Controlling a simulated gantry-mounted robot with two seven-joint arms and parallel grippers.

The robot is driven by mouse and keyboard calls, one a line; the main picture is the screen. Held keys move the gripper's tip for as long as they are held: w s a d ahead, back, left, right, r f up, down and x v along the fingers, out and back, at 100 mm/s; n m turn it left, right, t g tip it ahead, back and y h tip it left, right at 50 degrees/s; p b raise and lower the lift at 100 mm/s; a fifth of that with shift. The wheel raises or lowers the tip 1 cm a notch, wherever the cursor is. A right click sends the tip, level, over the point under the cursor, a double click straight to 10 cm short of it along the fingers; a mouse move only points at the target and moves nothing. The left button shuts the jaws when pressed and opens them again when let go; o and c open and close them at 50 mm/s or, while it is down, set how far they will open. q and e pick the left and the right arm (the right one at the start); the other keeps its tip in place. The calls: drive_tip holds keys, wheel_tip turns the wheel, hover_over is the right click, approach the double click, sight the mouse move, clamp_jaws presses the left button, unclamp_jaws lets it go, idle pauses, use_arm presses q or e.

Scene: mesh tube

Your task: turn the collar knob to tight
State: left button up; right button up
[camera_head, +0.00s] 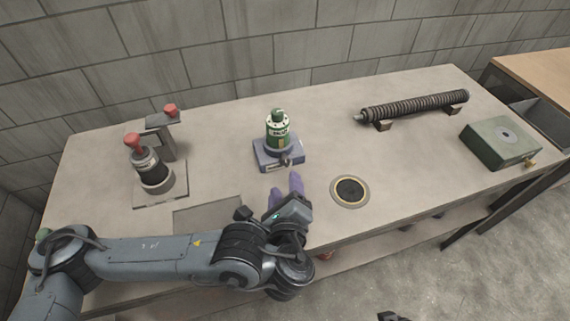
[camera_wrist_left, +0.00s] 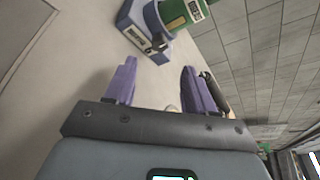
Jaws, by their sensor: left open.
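A green bottle-like cylinder (camera_head: 278,130) with a white label stands upright in a blue-grey base (camera_head: 266,158) in the middle of the bench. A small dark knob (camera_head: 285,160) with a lever shape sits at the front of the base. In the left wrist view the cylinder (camera_wrist_left: 183,12), base (camera_wrist_left: 132,20) and dark knob (camera_wrist_left: 158,42) show at the top, beyond the fingertips. My left gripper (camera_head: 286,188) is open, its purple fingers empty and apart from the knob, on the near side of the base. The same gripper (camera_wrist_left: 158,75) spans the left wrist view.
A black device with red knobs (camera_head: 150,168) stands at left. A round yellow-ringed pad (camera_head: 350,191) lies right of my gripper. A coiled tube (camera_head: 415,106) rests on blocks at the back right, with a green box (camera_head: 500,142) at far right. The bench front edge runs below.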

sight(285, 162)
use_arm(q)
drive_tip(key=b+x, duration=0.2)
drive_tip(key=x, duration=0.4)
drive_tip(key=shift+w+f, duration=0.1)
drive_tip(key=shift+w, duration=0.2)
drive_tip(key=shift+w+f+b, duration=0.15)
drive_tip(key=shift+w+b, duration=0.2)
drive_tip(key=shift+w, duration=0.3)
drive_tip(key=shift+w+a, duration=0.1)
clamp_jaws()
